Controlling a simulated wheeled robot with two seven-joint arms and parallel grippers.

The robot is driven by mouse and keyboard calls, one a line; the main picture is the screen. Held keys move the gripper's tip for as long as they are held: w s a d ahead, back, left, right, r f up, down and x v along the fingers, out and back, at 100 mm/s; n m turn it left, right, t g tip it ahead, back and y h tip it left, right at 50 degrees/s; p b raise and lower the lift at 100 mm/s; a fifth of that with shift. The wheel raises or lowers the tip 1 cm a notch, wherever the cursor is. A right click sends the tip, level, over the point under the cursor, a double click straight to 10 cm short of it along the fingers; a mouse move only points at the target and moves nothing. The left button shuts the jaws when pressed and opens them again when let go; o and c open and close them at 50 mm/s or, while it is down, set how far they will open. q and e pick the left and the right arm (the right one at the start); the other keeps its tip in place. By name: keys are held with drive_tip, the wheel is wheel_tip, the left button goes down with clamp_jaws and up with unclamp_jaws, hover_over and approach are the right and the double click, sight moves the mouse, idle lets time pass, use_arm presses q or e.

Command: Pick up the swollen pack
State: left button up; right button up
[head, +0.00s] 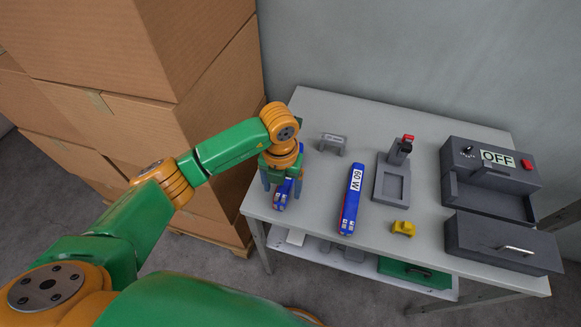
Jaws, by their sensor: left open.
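My right gripper is not in view.
The table (322,102) also holds a grey bracket (332,142), a grey stand with a red top (391,181), a yellow piece (403,228), a box marked "OFF" (498,158) and a grey drawer box (503,243). Tall cardboard boxes (140,130) stand close on the left.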

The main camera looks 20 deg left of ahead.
use_arm(q)
drive_tip(key=shift+w+f, duration=0.2)
drive_tip(key=shift+f, duration=0.95)
drive_tip(key=shift+w+f, duration=0.1)
drive_tip(key=shift+w, duration=0.05)
drive_tip(key=c, duration=0.7)
clamp_jaws()
drive_tip(key=shift+r+b, duration=0.4)
drive_tip(key=shift+r, duration=0.25)
drive_tip(key=shift+r+b, duration=0.35)
drive_tip(key=shift+r, duration=0.35)
drive_tip(key=s+d+r, duration=0.9)
drive_tip(key=s+r, duration=0.1)
drive_tip(key=shift+s+d+r, duration=0.25)
drive_tip(key=shift+s, duration=0.05)
